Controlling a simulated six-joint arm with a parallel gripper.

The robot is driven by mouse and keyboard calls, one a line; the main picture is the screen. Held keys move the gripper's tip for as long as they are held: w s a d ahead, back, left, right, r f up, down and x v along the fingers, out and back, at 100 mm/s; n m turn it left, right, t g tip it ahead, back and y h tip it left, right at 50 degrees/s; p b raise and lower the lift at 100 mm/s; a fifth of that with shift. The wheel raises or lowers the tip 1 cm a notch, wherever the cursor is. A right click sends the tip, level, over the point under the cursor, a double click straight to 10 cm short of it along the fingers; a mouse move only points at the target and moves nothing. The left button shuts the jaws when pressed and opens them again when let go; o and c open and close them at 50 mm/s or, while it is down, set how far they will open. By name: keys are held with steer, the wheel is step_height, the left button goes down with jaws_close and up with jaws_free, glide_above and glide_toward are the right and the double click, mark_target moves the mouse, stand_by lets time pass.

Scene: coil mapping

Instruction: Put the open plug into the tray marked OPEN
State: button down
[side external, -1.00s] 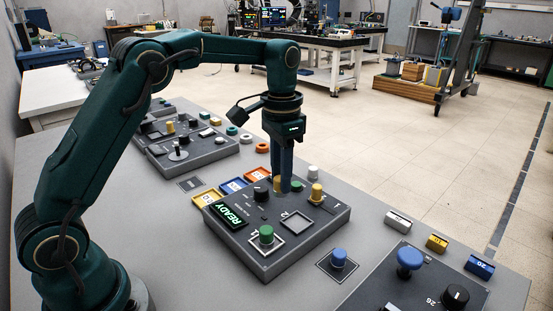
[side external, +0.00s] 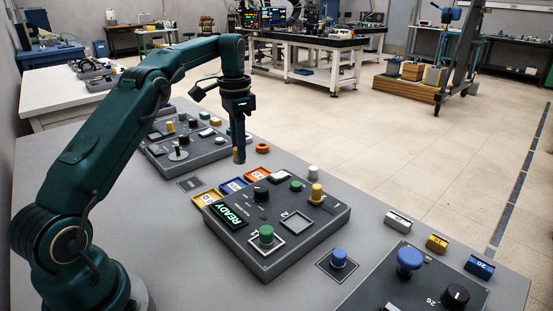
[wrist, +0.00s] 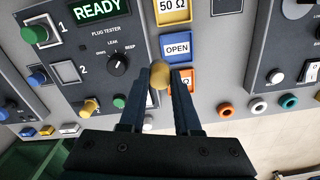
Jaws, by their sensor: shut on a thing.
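My gripper (side external: 239,152) is shut on a gold-yellow plug (wrist: 159,75), held between its fingertips. The plug also shows at the fingertips in the side view (side external: 239,158), in the air. The blue tray marked OPEN (wrist: 177,34) lies just beyond the plug in the wrist view. In the side view the blue tray (side external: 224,188) stands between a yellow and an orange tray, below the raised gripper.
The plug tester (side external: 265,270) shows READY and holds a green plug (side external: 266,233) at square 1; square 2 (side external: 297,221) is empty. The yellow tray (side external: 198,202) and orange tray (side external: 250,179) flank the blue one. Coloured rings (wrist: 258,105) lie nearby.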

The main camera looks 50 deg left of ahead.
steer(key=shift+w+a+f, duration=0.1)
steer(key=shift+a+f, duration=0.5)
steer(key=shift+f, duration=0.8)
steer(key=shift+w+a+f, duration=0.1)
steer(key=shift+a+f, duration=0.45)
steer(key=shift+f, duration=0.85)
steer(key=shift+a+f, duration=0.6)
steer(key=shift+f, duration=0.8)
steer(key=shift+f, duration=0.55)
steer(key=shift+c, duration=0.3)
jaws_free()
step_height(320, 180, up, 7)
